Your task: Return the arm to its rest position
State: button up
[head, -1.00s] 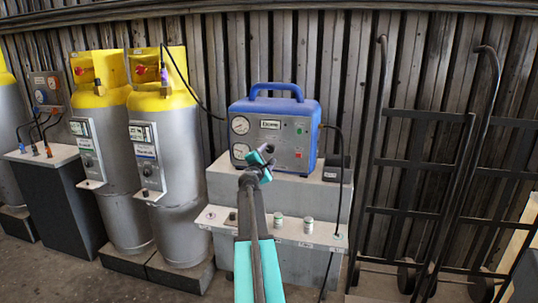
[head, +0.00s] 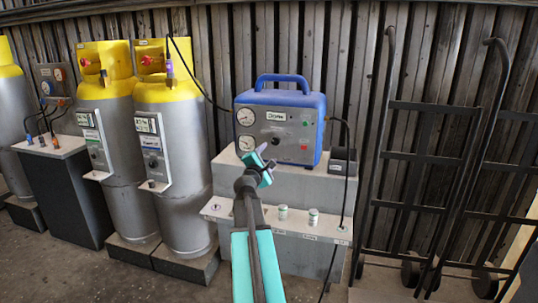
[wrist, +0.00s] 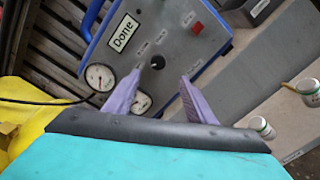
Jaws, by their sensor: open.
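My arm reaches forward from the bottom middle of the head view. My gripper (head: 264,160) is in front of the lower left of a blue and grey machine (head: 308,120). In the wrist view my gripper (wrist: 155,98) has two purple fingers, spread apart with nothing between them. The machine's grey panel (wrist: 178,45) lies beyond the fingers, with its black knob, red button, gauges and a label that looks like "Done". I cannot tell the exact gap between fingertips and panel. No contact shows.
The machine stands on a grey block with a front ledge (head: 330,233) bearing small capped containers (head: 313,216). Yellow-topped cylinders (head: 175,150) stand left. A black hose (head: 205,90) runs from a cylinder to the machine. Black hand trucks (head: 430,160) lean at right. Floor shows at lower left.

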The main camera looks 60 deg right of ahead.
jog(key=shift+s+a, duration=0.15)
jog(key=shift+a, duration=0.15)
dwell(0.4)
